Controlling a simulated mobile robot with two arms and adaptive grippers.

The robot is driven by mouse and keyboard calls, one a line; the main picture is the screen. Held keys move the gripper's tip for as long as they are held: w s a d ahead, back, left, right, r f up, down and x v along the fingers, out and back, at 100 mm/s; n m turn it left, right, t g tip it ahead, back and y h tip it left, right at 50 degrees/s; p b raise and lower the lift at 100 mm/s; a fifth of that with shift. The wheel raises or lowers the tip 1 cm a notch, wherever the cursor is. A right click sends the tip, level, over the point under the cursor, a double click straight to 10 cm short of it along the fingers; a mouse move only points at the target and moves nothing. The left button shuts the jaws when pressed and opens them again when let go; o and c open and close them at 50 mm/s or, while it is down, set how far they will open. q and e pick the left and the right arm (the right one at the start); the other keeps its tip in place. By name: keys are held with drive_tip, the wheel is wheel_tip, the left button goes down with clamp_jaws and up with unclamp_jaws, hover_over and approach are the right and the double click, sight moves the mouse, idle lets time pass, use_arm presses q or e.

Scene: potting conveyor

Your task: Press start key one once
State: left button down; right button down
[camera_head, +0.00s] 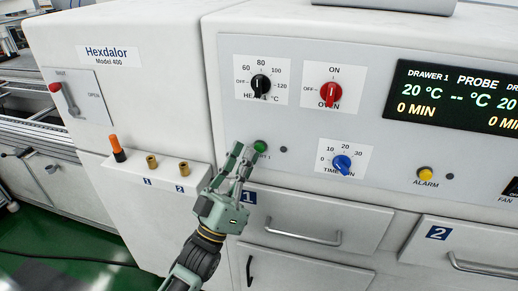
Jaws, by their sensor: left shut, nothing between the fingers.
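The start key one is a green round button (260,146) on the white front panel, above the drawer marked 1. A label beside it is mostly hidden, with only its end showing. My left gripper (242,150) is shut and empty, with its fingertips just left of the green button. I cannot tell whether they touch the button or the panel. My right gripper is not in view.
A black heat knob (261,86), a red oven knob (329,94) and a blue time knob (342,163) surround the button. Drawer 1 (305,215) lies below. A yellow alarm button (425,174) and a lit display (455,97) are to the right.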

use_arm(q)
drive_tip(key=shift+w, duration=0.1)
idle(0.3)
drive_tip(key=shift+w+d, duration=0.15)
drive_tip(key=shift+w, duration=0.15)
drive_tip(key=shift+w+d+b, duration=0.15)
drive_tip(key=shift+w+b, duration=0.25)
drive_tip(key=shift+b, duration=0.15)
idle(0.5)
drive_tip(key=shift+s, duration=0.15)
drive_tip(key=shift+s+a+p, duration=0.3)
drive_tip(key=shift+s+p, duration=0.2)
drive_tip(key=shift+s, duration=0.2)
